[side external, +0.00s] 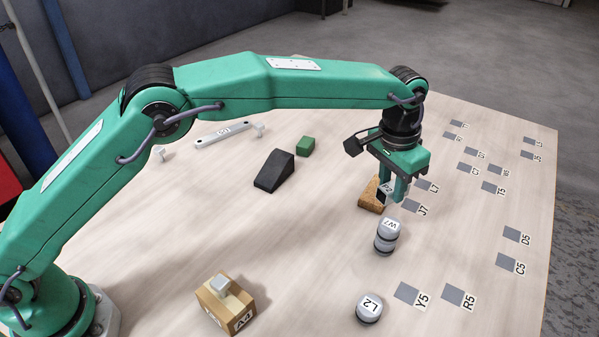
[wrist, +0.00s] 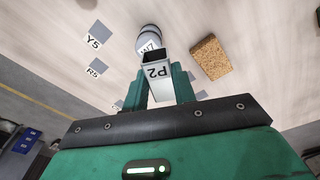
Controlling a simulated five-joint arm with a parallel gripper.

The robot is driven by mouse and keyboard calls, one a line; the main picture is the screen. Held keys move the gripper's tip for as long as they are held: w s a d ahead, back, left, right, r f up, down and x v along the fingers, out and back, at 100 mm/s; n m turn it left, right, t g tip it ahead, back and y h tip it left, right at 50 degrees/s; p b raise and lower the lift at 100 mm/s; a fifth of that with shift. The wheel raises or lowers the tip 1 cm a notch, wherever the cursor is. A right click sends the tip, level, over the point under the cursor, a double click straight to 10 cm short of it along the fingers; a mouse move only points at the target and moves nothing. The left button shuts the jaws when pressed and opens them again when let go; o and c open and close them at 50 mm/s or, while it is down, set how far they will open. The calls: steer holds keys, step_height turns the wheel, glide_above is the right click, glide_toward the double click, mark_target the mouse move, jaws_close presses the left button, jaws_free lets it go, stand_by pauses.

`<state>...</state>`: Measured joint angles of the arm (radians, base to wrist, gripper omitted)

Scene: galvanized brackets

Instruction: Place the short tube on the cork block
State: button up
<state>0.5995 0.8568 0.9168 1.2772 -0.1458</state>
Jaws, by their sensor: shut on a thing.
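The short tube (wrist: 158,72) is a grey square-section piece labelled P2, with a dark open end. My gripper (wrist: 161,78) is shut on it, one finger on each side. In the side external view my gripper (side external: 393,192) hangs at the right of the table, and its fingers partly hide the tube (side external: 386,188). The cork block (side external: 371,198) lies on the table just behind and left of the fingers there. In the wrist view the cork block (wrist: 210,57) is right of the tube, apart from it, with its top bare. The tube's exact height is unclear.
A round stack labelled W7 (side external: 387,235) stands close in front of my gripper. A round piece L2 (side external: 369,307) is nearer the front. A box (side external: 226,308), black wedge (side external: 274,171) and green block (side external: 306,146) stand left. Labelled grey squares mark the right side.

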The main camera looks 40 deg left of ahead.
steer(key=shift+w, duration=0.1)
glide_above(373, 196)
step_height(373, 196, down, 7)
steer(key=shift+a+r, duration=0.1)
steer(key=shift+f, duration=0.2)
steer(key=shift+s+f, duration=0.2)
steer(key=shift+f, duration=1.7)
steer(key=shift+f, duration=0.1)
steer(key=o, duration=1)
